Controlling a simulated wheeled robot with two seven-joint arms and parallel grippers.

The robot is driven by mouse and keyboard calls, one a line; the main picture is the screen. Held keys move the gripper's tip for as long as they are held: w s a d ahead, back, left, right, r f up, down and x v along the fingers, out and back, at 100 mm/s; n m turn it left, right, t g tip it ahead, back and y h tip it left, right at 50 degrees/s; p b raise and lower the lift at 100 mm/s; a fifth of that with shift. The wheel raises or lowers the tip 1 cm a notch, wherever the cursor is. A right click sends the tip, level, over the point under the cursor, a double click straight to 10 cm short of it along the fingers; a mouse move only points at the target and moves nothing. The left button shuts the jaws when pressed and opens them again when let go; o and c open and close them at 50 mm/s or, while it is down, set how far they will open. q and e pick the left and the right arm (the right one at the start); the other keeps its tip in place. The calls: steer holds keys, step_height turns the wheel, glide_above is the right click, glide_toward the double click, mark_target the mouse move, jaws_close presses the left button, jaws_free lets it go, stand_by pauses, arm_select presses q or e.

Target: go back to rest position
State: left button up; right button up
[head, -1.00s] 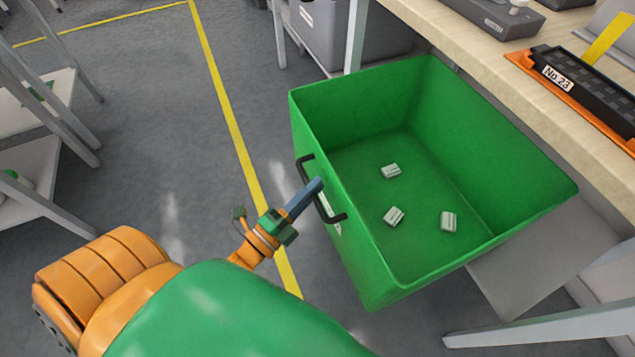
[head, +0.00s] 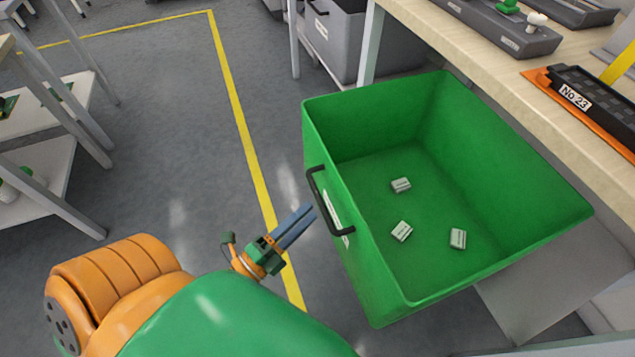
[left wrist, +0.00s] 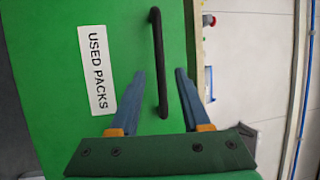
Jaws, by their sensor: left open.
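My left gripper (head: 308,213) is open and empty in the head view, just left of the green bin's black handle (head: 325,203) and apart from it. In the left wrist view its two blue fingers (left wrist: 159,82) are spread, with the handle (left wrist: 158,62) showing between and beyond them. The green bin (head: 350,262) stands in the middle of the head view. A white label (left wrist: 97,70) on its wall reads "USED PACKS". Three small pale packs lie on the bin floor: one at the back (head: 401,185), one in front (head: 402,231) and one at the right (head: 458,239). My right gripper is not in view.
Shelved trolleys (head: 50,125) stand at the left. Open floor with a yellow line (head: 235,100) lies between.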

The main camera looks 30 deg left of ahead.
arm_select(q)
steer(key=shift+v, duration=1.05)
